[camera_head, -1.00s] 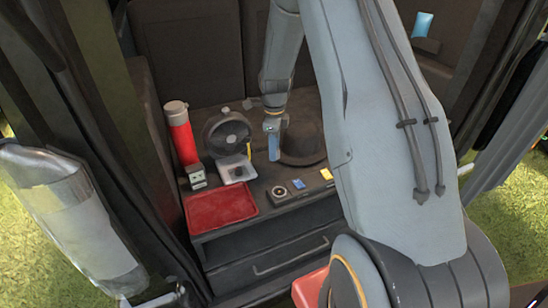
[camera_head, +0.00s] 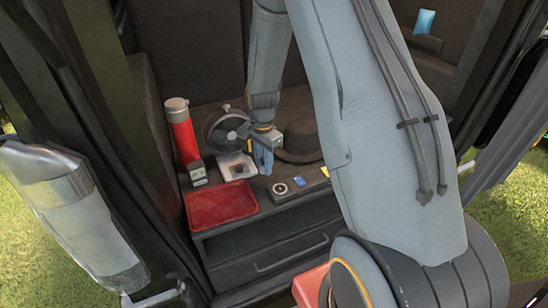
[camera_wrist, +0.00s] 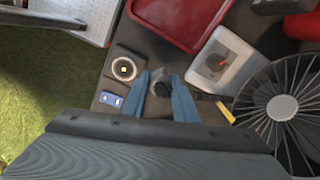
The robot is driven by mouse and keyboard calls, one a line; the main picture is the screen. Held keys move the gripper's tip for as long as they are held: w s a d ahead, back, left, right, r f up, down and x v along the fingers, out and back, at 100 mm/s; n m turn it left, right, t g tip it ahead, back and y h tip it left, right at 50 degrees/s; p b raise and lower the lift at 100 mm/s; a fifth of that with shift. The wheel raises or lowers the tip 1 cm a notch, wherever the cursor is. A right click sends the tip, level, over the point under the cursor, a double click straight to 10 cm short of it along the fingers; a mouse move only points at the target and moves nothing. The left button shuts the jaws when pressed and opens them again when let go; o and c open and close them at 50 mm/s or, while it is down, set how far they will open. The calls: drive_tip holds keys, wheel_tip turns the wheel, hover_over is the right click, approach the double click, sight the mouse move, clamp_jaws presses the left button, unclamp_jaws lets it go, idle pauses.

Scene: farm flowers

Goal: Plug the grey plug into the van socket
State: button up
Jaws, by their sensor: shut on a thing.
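A grey plug (camera_wrist: 160,86) sits between the blue fingertips of my gripper (camera_wrist: 160,93) in the wrist view. The fingers are shut on it, and they hide part of it. In the head view my gripper (camera_head: 264,160) points down over the dark counter, between the fan and the front edge. A dark square plate with a round ring and pale centre, which looks like the van socket (camera_wrist: 124,68), lies left of the plug in the wrist view. It also shows near the counter's front edge in the head view (camera_head: 281,188). The plug is apart from it.
A red tray (camera_head: 222,203) lies left of the socket. A white device (camera_head: 237,167), a fan (camera_head: 228,128), a red flask (camera_head: 183,135) and a small grey box (camera_head: 197,173) stand nearby. A dark hat (camera_head: 300,143) sits behind.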

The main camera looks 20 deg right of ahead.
drive_tip(key=s+a+n, duration=0.2)
drive_tip(key=n, duration=0.2)
drive_tip(key=s+a+f+n, duration=0.1)
drive_tip(key=s+a+n, duration=0.1)
drive_tip(key=n, duration=0.2)
drive_tip(key=s+a+f+n, duration=0.1)
drive_tip(key=s+n, duration=0.1)
drive_tip(key=n, duration=0.2)
drive_tip(key=shift+a+n, duration=0.3)
drive_tip(key=shift+a, duration=0.1)
drive_tip(key=shift+s+a+f+n, duration=0.15)
drive_tip(key=shift+s+a+n, duration=0.15)
drive_tip(key=shift+n, duration=0.5)
